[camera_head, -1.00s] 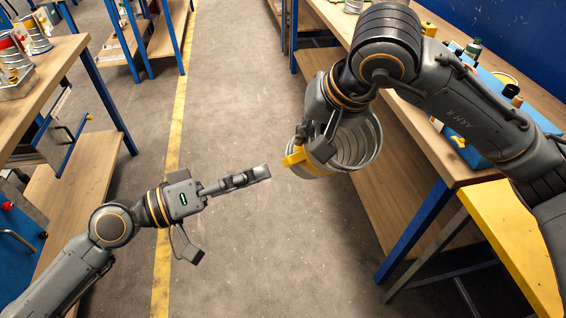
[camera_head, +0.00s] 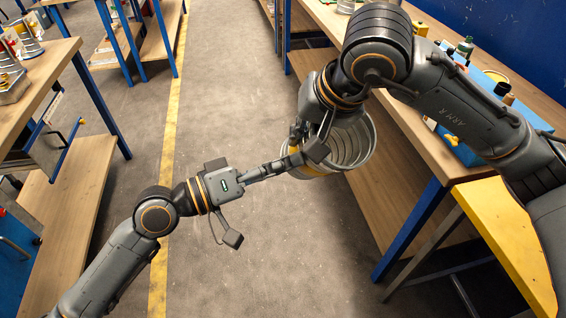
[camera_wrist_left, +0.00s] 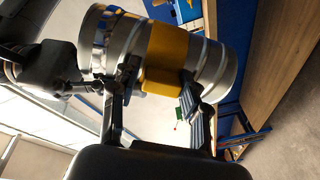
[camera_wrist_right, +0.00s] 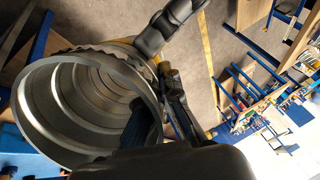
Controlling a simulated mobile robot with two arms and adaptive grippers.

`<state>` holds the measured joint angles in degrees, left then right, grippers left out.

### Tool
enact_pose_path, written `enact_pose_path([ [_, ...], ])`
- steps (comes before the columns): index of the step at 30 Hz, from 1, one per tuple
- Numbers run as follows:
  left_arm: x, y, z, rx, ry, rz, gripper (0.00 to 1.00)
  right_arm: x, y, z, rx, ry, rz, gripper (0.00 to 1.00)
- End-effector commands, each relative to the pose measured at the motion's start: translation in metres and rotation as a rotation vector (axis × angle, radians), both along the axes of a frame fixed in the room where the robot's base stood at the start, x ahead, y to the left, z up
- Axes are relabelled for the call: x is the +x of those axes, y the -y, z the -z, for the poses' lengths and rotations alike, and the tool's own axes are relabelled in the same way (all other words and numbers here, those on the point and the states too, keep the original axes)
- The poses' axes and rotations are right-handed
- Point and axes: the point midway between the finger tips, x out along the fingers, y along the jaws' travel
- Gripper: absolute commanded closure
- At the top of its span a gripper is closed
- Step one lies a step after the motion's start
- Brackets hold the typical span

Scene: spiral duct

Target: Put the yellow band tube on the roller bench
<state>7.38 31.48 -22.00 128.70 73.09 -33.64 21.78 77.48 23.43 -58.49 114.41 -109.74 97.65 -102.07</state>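The yellow band tube (camera_head: 352,145), a ribbed silver duct, hangs in the air over the aisle. My right gripper (camera_head: 318,135) is shut on its rim. In the right wrist view the tube (camera_wrist_right: 70,110) shows its open mouth, with one finger inside the wall and one outside. My left gripper (camera_head: 300,158) reaches the tube's near side from the left. In the left wrist view its fingers are apart, with the yellow band (camera_wrist_left: 165,60) between and beyond their tips. I cannot tell whether they touch it. No roller bench is clearly recognisable.
A wooden bench (camera_head: 50,65) with several silver tubes stands at the left. A wooden workbench (camera_head: 440,172) with a blue case (camera_head: 470,145) and bottles runs along the right. A yellow-topped stand (camera_head: 505,230) is at front right. The aisle floor is clear.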

Motion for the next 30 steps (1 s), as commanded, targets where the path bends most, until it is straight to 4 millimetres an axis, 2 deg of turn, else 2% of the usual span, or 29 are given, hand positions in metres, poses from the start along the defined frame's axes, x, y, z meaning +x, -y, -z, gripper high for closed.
enact_pose_path([
  [1,-0.001,0.001,-0.001,-0.002,0.001,0.002,0.77,0.000,-0.001,0.000,0.003,0.001,-0.002,1.00],
  [4,-0.001,0.001,-0.002,-0.004,0.001,0.003,0.97,0.000,-0.001,0.000,0.002,0.000,-0.002,1.00],
  [6,-0.002,0.001,-0.002,-0.005,0.003,0.004,1.00,0.000,-0.001,0.000,0.003,0.000,-0.002,1.00],
  [9,-0.002,0.001,-0.004,-0.007,0.005,0.004,1.00,0.000,-0.001,0.000,0.003,-0.001,-0.003,0.77],
  [11,-0.002,0.001,-0.004,-0.007,0.005,0.004,1.00,0.000,-0.001,0.000,0.002,-0.001,-0.002,0.68],
  [22,-0.001,0.001,-0.003,-0.005,0.004,0.002,1.00,-0.002,0.001,-0.005,0.002,0.001,-0.001,0.68],
  [26,-0.001,0.000,-0.002,-0.004,0.003,0.001,1.00,-0.007,0.006,-0.021,0.003,0.003,-0.002,0.68],
  [30,-0.001,0.000,-0.002,-0.004,0.003,0.001,1.00,-0.017,0.016,-0.048,0.003,0.005,0.000,0.68],
])
